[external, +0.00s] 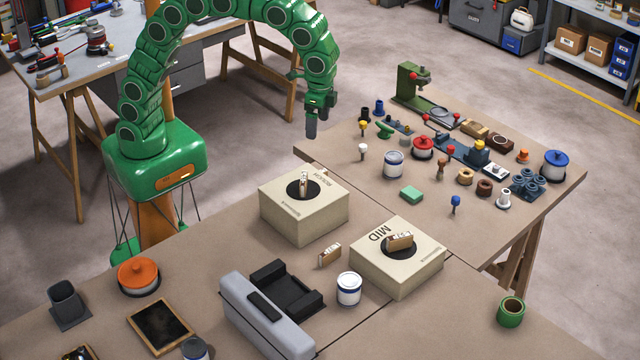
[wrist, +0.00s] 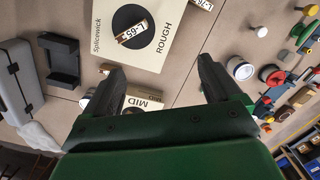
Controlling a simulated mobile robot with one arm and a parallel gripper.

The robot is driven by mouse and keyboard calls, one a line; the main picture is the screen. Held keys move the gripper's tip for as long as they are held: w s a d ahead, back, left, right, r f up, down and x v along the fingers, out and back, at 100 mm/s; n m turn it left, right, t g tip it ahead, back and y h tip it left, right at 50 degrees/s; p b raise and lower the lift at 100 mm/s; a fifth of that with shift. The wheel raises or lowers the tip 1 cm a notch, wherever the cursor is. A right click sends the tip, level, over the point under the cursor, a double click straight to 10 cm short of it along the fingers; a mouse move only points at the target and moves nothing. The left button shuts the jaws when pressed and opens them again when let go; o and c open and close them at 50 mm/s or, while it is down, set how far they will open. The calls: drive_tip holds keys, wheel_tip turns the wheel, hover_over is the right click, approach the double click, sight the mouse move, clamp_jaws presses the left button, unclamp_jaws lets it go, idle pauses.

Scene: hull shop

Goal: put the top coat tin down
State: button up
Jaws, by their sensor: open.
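My gripper (external: 311,128) is open and empty, high above the bench beyond the ROUGH box. Its two dark fingers stand wide apart in the wrist view (wrist: 163,82), with nothing between them. A white tin with a blue band (external: 349,291) stands upright on the near bench beside the MID box. A similar white and blue tin (external: 394,166) stands upright on the far bench; it shows right of the fingers in the wrist view (wrist: 240,71). I cannot read which is the top coat tin. Neither touches my gripper.
The cream ROUGH box (external: 305,222) and MID box (external: 397,277) each carry a small labelled block in a dark round hole. Another small block (external: 329,255) lies between them. A grey case (external: 265,315) lies left of the near tin. Tools and jars crowd the far bench.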

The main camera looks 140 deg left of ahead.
drive_tip(key=s+d+r+m, duration=0.1)
drive_tip(key=s+d+r, duration=0.1)
drive_tip(key=s+d, duration=0.7)
drive_tip(key=s+d+r+m, duration=0.2)
drive_tip(key=s+d, duration=0.5)
drive_tip(key=d, duration=0.3)
drive_tip(key=s+d+f+m, duration=0.1)
drive_tip(key=s+d, duration=0.2)
drive_tip(key=s, duration=0.4)
drive_tip(key=s+d+f, duration=0.1)
drive_tip(key=s+d, duration=0.3)
drive_tip(key=s, duration=0.3)
drive_tip(key=s+d+f+m+g, duration=0.1)
drive_tip(key=s+d+f, duration=0.1)
drive_tip(key=s, duration=0.5)
drive_tip(key=shift+d+m, duration=0.3)
drive_tip(key=shift+d, duration=0.45)
